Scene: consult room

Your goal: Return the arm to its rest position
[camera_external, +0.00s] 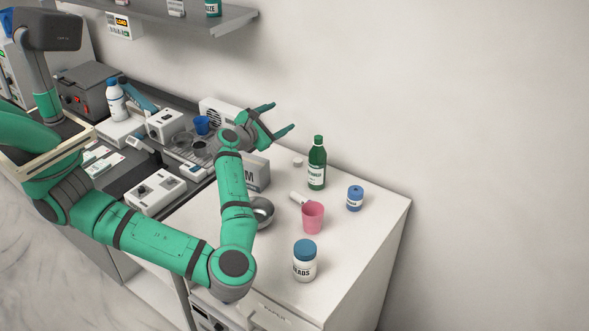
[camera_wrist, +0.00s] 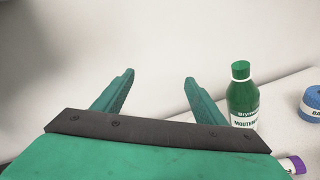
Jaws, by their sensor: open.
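My gripper (camera_external: 278,119) is open and empty, raised above the back of the counter near the wall. My green arm reaches over the white counter (camera_external: 355,258) and bends at the elbow near its front edge. In the wrist view, the two fingers of my gripper (camera_wrist: 160,85) stand apart with only the pale wall between them. A green mouthwash bottle (camera_external: 317,165) stands upright to the right of my gripper, apart from it. The bottle also shows right of the fingers in the wrist view (camera_wrist: 243,97).
A pink cup (camera_external: 313,218), a blue-lidded jar (camera_external: 304,262) and a blue roll (camera_external: 354,198) stand on the counter. A metal bowl (camera_external: 263,212) is partly hidden behind my forearm. Lab devices crowd the left, including a white bottle (camera_external: 116,103). A shelf (camera_external: 190,18) hangs above. The counter's front right is clear.

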